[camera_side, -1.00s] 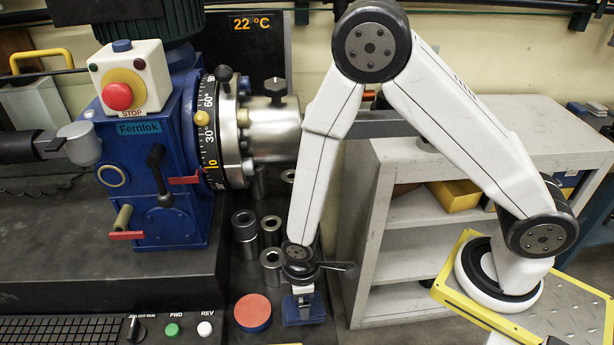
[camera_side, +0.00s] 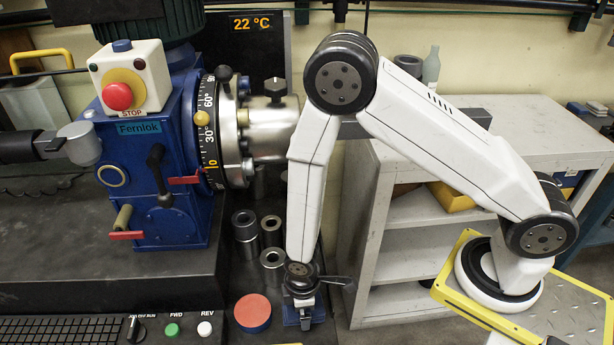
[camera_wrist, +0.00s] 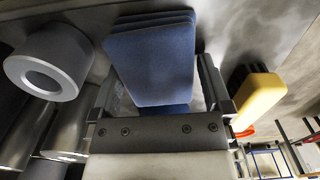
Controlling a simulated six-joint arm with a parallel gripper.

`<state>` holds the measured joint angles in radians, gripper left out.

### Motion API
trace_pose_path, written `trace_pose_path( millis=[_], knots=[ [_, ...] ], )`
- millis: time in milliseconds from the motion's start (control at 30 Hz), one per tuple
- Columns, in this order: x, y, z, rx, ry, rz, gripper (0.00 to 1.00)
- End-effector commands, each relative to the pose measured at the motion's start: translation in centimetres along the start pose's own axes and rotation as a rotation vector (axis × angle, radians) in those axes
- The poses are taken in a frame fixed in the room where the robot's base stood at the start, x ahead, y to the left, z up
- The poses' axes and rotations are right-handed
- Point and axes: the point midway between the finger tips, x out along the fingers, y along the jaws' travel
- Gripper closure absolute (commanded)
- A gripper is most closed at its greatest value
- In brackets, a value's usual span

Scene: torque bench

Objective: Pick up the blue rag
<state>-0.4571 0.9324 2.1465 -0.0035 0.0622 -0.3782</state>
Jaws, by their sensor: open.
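The blue rag (camera_wrist: 150,62) is a folded, layered blue stack in the wrist view, at the top centre. In the side view a little of the blue rag (camera_side: 289,316) shows under my gripper (camera_side: 305,316). In the wrist view my gripper (camera_wrist: 160,80) is open, with one finger to each side of the rag. The rag looks to lie between the fingers; I cannot tell whether either finger touches it. In the side view the gripper hides most of the rag.
Several metal sleeves (camera_side: 272,266) stand close behind and left of my gripper; one sleeve (camera_wrist: 45,68) is large in the wrist view. A red-topped disc (camera_side: 253,312) lies to the left. A yellow-and-black object (camera_wrist: 258,95) is right of the fingers. The blue machine (camera_side: 180,215) stands left.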

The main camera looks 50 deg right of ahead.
Motion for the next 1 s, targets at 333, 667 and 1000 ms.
trace_pose_path(
  millis=[333, 667, 1000],
  knots=[
    [0.0, 0.0, 0.0, 0.000, 0.000, 0.000, 0.69],
    [-0.2, 0.0, 0.0, 0.000, 0.000, 0.000, 0.70],
    [-2.1, 0.0, -0.1, 0.000, 0.002, 0.001, 0.70]
  ],
)
